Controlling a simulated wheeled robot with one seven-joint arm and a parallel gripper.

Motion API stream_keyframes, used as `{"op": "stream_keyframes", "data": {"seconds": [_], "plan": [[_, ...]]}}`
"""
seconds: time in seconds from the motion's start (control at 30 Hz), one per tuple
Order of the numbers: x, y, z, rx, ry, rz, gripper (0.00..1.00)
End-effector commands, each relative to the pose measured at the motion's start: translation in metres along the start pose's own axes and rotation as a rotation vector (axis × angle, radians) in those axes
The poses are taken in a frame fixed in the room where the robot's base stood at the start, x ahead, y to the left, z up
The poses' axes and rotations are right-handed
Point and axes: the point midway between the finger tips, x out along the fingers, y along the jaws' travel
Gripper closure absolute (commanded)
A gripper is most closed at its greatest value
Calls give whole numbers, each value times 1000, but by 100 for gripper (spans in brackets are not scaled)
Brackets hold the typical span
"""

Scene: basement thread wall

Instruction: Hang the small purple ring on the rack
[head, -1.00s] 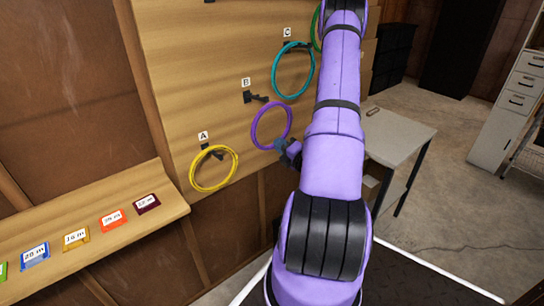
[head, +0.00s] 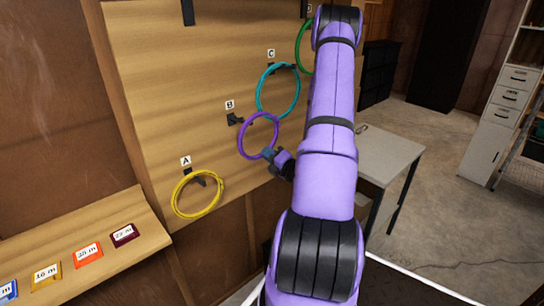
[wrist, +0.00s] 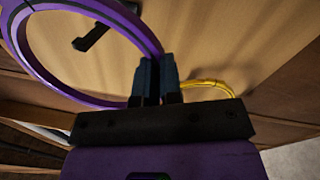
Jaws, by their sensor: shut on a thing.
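The small purple ring (head: 241,148) is held upright by its lower right edge in my gripper (head: 272,158), close in front of the wooden wall board. In the wrist view the ring (wrist: 50,88) rises to the upper left from my shut gripper (wrist: 157,80). The board (head: 150,75) carries black hooks with letter labels. Hook B (head: 233,119) is bare and lies just up and left of the ring in the head view. A dark hook (wrist: 92,37) shows through the ring's opening in the wrist view. The ring appears apart from the hook.
A yellow ring (head: 176,205) hangs on hook A, a teal ring (head: 259,98) on hook C, and a green ring (head: 299,47) higher up, partly behind my arm. A ledge (head: 60,225) with coloured length tags is lower left. A grey table (head: 392,150) stands right.

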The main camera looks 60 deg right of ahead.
Motion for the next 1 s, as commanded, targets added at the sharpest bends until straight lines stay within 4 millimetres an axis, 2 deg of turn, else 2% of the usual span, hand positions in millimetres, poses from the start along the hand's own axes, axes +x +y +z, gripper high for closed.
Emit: {"op": "stream_keyframes", "data": {"seconds": [0.27,1.0], "plan": [[16,-4,-1,-1,1,1,100],[83,-22,-5,-1,0,2,100]]}}
